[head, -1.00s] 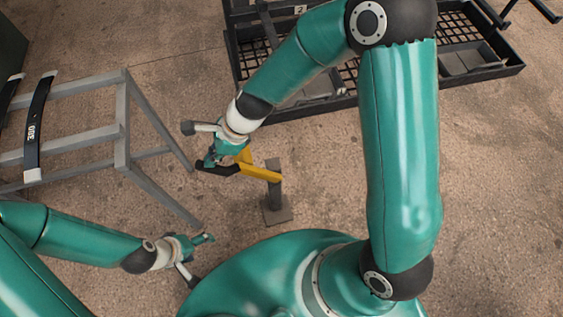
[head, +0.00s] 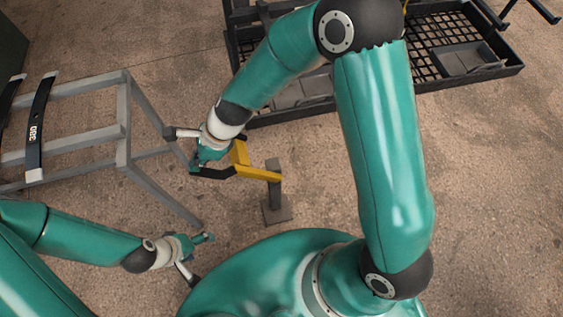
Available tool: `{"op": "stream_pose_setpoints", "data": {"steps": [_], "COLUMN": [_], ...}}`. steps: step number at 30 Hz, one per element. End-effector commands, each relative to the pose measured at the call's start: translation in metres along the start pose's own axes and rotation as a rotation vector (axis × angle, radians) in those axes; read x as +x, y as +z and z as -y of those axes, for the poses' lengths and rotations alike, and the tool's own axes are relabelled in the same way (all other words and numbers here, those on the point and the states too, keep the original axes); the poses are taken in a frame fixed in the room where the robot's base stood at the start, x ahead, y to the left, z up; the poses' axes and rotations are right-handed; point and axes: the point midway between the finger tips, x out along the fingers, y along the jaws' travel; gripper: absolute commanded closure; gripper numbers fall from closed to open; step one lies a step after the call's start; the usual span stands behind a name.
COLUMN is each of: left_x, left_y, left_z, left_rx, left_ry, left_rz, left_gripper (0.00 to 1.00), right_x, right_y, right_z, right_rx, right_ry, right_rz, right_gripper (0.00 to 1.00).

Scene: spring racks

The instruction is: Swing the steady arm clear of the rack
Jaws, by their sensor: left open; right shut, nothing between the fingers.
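The steady arm (head: 259,174) is a yellow bar on a dark post (head: 274,190) with a square foot. Its black end piece (head: 222,173) points left, and its tip appears close beside a right-hand leg of the rack in the picture. The rack (head: 123,125) is a grey metal frame at the left. My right gripper (head: 195,157) is at the black end of the steady arm, shut with nothing between its fingers; whether it touches the arm I cannot tell. My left gripper (head: 199,257) is open and empty, lower down, in front of the rack.
A black leaf spring (head: 36,125) marked with a number lies across the rack, with another dark one (head: 8,98) at the left edge. A black mesh-floored tray (head: 466,88) stands at the back right. Floor is clear around the post's foot.

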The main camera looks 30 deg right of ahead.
Motion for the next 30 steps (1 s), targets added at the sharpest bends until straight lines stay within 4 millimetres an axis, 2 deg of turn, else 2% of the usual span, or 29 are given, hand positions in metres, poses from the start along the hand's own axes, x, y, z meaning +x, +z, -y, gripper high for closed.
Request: {"op": "stream_pose_setpoints", "data": {"steps": [8, 12, 30], "left_x": [-0.003, -0.002, 0.002], "left_y": [0.000, 0.000, 0.000], "left_z": [-0.001, -0.001, 0.001], "left_rx": [0.000, 0.000, 0.000], "left_ry": [0.000, 0.000, 0.000], "left_rz": [0.000, 0.000, 0.000], "left_gripper": [0.25, 0.25, 0.25], "right_x": [0.006, 0.005, -0.021], "right_y": [0.009, 0.007, -0.030], "right_z": [0.000, 0.001, 0.001], "right_rx": [0.000, 0.001, 0.002], "right_ry": [0.000, -0.001, -0.001], "right_rz": [-0.001, 0.000, 0.000], "right_gripper": [1.00, 1.00, 1.00]}}
